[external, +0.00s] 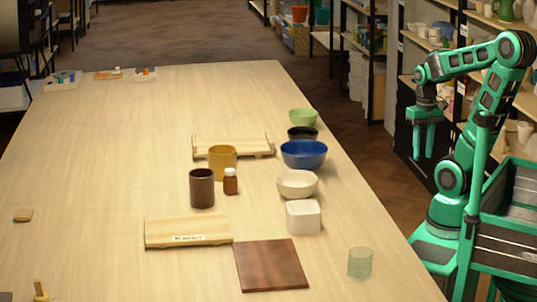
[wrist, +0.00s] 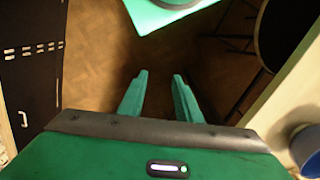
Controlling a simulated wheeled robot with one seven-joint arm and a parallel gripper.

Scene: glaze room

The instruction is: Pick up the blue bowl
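The blue bowl (external: 303,155) stands upright on the table near its right edge, in a row of bowls in the external view. In the wrist view a blue rounded piece (wrist: 308,150), likely this bowl, is cut off at the lower right corner. My gripper (external: 424,157) hangs fingers down beyond the table's right edge, well to the right of the bowl and apart from it. In the wrist view its two green fingers (wrist: 159,75) are apart with only floor between them. It is open and empty.
A black bowl (external: 302,133) and green bowl (external: 303,117) stand behind the blue bowl; a cream bowl (external: 297,184) stands in front. A wooden tray (external: 233,152) and yellow pot (external: 222,162) lie to its left. Shelves (external: 405,40) stand behind my arm. The table's left part is mostly clear.

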